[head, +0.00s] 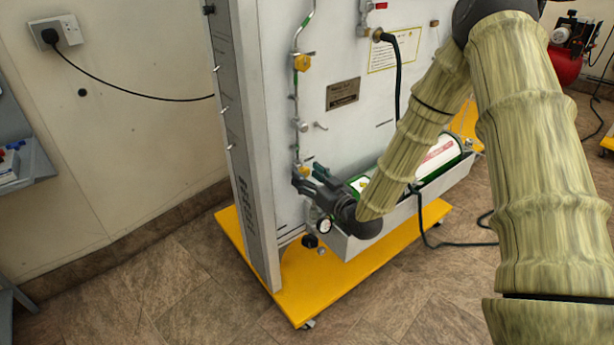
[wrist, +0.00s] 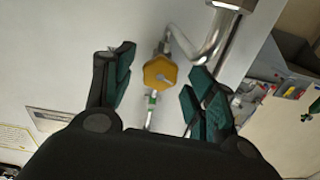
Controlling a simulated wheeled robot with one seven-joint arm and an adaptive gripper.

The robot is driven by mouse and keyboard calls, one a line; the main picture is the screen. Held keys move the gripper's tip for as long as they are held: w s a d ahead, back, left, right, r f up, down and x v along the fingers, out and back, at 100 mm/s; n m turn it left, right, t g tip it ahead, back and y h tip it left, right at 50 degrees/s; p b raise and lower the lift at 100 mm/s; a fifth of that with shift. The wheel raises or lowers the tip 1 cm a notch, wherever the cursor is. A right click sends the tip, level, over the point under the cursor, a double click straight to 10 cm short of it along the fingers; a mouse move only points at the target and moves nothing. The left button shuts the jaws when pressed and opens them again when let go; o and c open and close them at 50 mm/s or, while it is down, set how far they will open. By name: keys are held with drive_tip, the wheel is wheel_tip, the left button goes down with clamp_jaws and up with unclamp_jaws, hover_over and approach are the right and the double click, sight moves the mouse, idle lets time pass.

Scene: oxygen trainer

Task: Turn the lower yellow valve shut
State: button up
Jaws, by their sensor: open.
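The lower yellow valve (head: 306,169) is on the pipe low on the grey panel, partly hidden behind my gripper in the head view. In the wrist view the yellow knob (wrist: 160,71) shows whole, with a metal pipe above it and a green-banded pipe below. My gripper (head: 306,181) is close to this valve. In the wrist view its two dark green-padded fingers (wrist: 159,80) are spread, one on each side of the knob with visible gaps. I cannot tell whether the fingertips reach its depth. The upper yellow valve (head: 302,62) is higher on the same pipe.
A white and green cylinder (head: 440,155) lies in a grey trough beside my wrist. A pressure gauge (head: 324,226) is just below my gripper. A black hose (head: 398,85) hangs down the panel. The yellow base (head: 305,295) sticks out at floor level.

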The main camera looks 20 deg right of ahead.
drive_tip(key=shift+w+a, duration=0.15)
drive_tip(key=shift+w, duration=0.3)
drive_tip(key=c, duration=1)
drive_tip(key=shift+c, duration=0.2)
drive_tip(key=shift+m, duration=0.3)
drive_tip(key=m+p, duration=0.1)
drive_tip(key=m, duration=0.1)
drive_tip(key=shift+m, duration=0.3)
drive_tip(key=shift+m+p, duration=0.35)
drive_tip(key=shift+m, duration=1.85)
